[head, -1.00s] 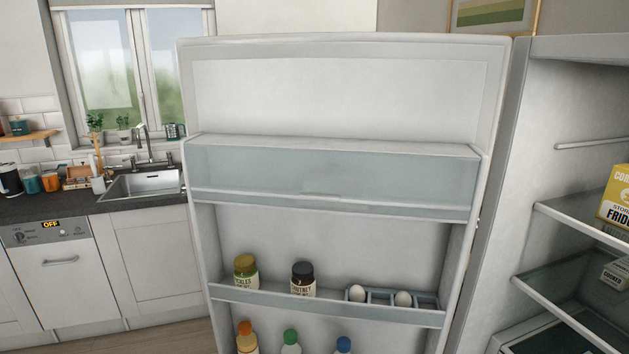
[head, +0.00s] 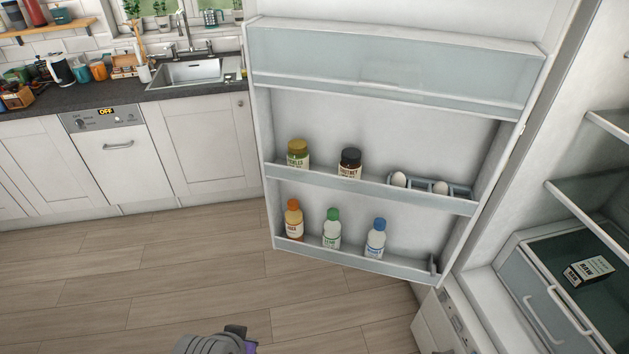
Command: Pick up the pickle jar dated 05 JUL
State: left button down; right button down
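A pickle jar (head: 298,158) with an olive-green lid stands upright in the middle shelf of the open fridge door, at its left end. Its label shows part of the word "PICKLES"; the date is too small to read. The shelf front hides its lower part. A dark-lidded chutney jar (head: 349,166) stands to its right, apart from it. A grey, black and purple piece of my own arm shows at the bottom edge, well below and in front of the door. No gripper fingers can be made out.
An egg holder (head: 457,190) with eggs is right of the jars. Several bottles, one an orange-capped bottle (head: 293,220), stand in the lower door shelf. The fridge drawer (head: 548,300) is at right. Wooden floor (head: 150,270) is clear before the door.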

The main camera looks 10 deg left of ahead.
aim_at(297, 156)
jog(key=k+j+z, duration=0.35)
jog(key=k+j, duration=0.7)
jog(key=k, duration=0.1)
